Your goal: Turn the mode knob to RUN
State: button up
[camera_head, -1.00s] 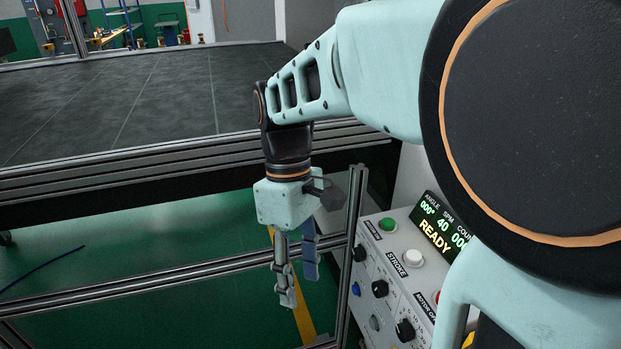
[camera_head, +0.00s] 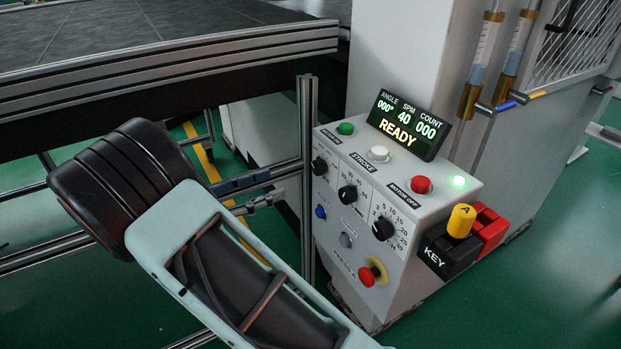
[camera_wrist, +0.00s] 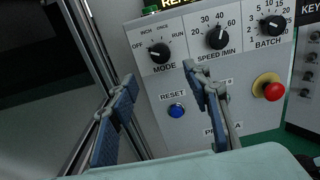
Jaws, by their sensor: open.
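The mode knob (camera_wrist: 159,51) is black and round, at the upper left of the white panel in the wrist view. OFF, INCH, ONCE and RUN are printed around it. Its pale mark seems to point up and left, away from RUN at the right; the exact setting is too small to tell. In the head view the knob (camera_head: 319,166) is at the panel's left edge. My gripper (camera_wrist: 160,78) is open and empty, its fingertips apart and just below the knob in the picture. In the head view my gripper (camera_head: 276,186) points at the panel, left of it.
The speed knob (camera_wrist: 217,37) and batch knob (camera_wrist: 272,25) are to the right. A blue reset button (camera_wrist: 176,110) and a red mushroom button (camera_wrist: 274,91) sit lower. The display (camera_head: 408,124) reads READY. A metal frame post (camera_head: 308,180) stands close left of the panel.

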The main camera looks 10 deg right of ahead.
aim_at(315, 169)
jog(key=b+x, duration=0.1)
jog(key=x, duration=0.9)
jog(key=shift+d, duration=0.35)
jog(key=c, duration=1.1)
jog(key=shift+c, duration=0.2)
